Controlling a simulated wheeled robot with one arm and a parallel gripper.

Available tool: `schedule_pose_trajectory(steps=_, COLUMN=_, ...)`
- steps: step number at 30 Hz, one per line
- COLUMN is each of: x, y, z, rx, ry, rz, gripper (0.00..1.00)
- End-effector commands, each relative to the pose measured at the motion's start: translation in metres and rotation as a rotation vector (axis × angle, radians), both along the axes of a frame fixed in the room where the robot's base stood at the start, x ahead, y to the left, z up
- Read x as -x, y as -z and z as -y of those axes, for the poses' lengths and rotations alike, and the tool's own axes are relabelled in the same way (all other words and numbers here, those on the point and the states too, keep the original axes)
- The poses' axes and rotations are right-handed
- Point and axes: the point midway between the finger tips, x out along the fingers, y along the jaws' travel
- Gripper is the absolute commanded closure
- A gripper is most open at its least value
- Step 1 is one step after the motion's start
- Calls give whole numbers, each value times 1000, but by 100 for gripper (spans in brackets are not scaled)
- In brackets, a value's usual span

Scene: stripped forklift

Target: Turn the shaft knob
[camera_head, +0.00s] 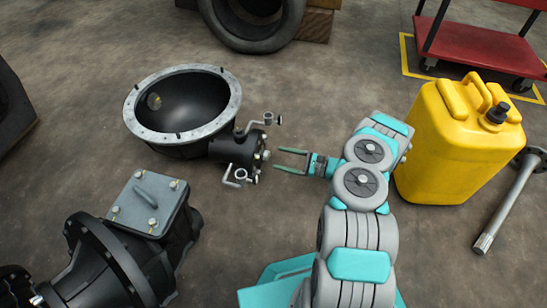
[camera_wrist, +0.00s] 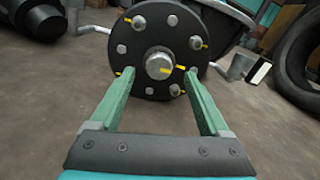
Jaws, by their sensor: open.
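The shaft knob (camera_wrist: 159,66) is a round silver stub with a yellow mark, at the centre of a black round flange (camera_wrist: 130,43) in the wrist view. Bolts with yellow marks ring it. In the head view the flange (camera_head: 259,152) is the end of a black housing joined to a large open bell housing (camera_head: 182,105). My gripper (camera_head: 276,160) is open, its two green fingers pointing left at the flange. In the wrist view the fingertips (camera_wrist: 160,72) lie to either side of the knob in the picture. I cannot tell how far they reach; nothing is between them in grip.
Bent metal pipes (camera_head: 236,177) stick out beside the flange. A black gearbox with a grey cover (camera_head: 148,203) lies at lower left. A yellow jerrycan (camera_head: 455,140) stands right of my arm, with a metal shaft (camera_head: 507,203) beyond. A tyre (camera_head: 252,25) lies at the back.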

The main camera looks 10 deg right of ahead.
Motion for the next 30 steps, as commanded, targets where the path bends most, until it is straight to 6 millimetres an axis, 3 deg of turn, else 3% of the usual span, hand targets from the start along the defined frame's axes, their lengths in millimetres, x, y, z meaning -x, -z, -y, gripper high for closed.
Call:
schedule_pose_trajectory(steps=7, x=-15, y=0, z=-27, rx=0, ry=-2, rz=0, gripper=20)
schedule_pose_trajectory(steps=18, x=-18, y=0, z=-33, rx=1, ry=-1, rz=-2, gripper=20)
schedule_pose_trajectory(steps=30, x=-18, y=0, z=-33, rx=1, ry=-2, rz=-2, gripper=64)
